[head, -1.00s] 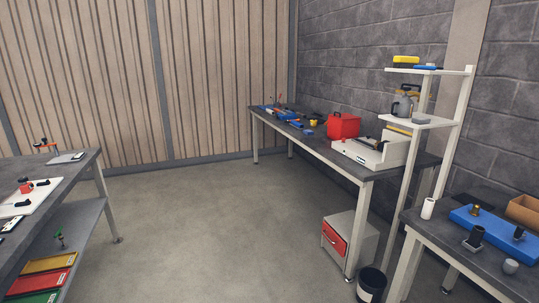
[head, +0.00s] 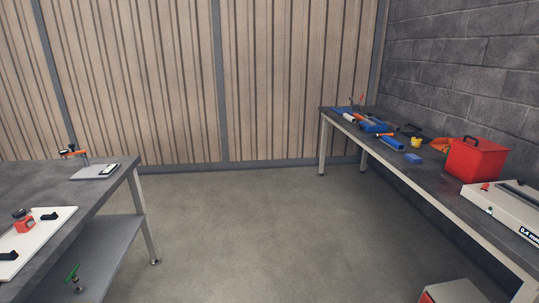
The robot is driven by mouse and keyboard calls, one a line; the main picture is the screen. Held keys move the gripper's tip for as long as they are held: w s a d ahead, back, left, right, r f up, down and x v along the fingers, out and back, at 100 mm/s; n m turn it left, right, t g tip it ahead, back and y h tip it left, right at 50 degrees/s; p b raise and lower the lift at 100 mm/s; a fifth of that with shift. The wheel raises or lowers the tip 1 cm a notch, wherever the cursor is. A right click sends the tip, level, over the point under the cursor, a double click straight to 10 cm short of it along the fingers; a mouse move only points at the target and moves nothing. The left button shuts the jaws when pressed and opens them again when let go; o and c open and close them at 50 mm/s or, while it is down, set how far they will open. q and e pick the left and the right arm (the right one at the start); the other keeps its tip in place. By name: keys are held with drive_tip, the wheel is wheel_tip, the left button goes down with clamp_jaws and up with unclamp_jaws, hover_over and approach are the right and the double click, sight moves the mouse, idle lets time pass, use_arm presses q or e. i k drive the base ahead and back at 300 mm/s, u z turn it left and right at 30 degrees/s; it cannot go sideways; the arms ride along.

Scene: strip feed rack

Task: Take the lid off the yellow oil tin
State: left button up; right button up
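A small yellow object (head: 416,142) stands on the right workbench, left of the red box. It is too small and far to tell whether it is the oil tin or whether it has a lid. No other yellow tin shows. Neither of my grippers is in view.
The right workbench (head: 440,182) bears a red box (head: 475,160), a white device (head: 505,215), a blue block (head: 413,158) and several tools. A left workbench (head: 100,190) holds a white board (head: 35,240) with small parts. The floor (head: 250,235) between the benches is clear.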

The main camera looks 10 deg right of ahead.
sight(413, 144)
drive_tip(key=z, duration=0.4)
drive_tip(key=i, duration=2.25)
drive_tip(key=z, duration=1.15)
drive_tip(key=i, duration=0.75)
drive_tip(key=z, duration=0.3)
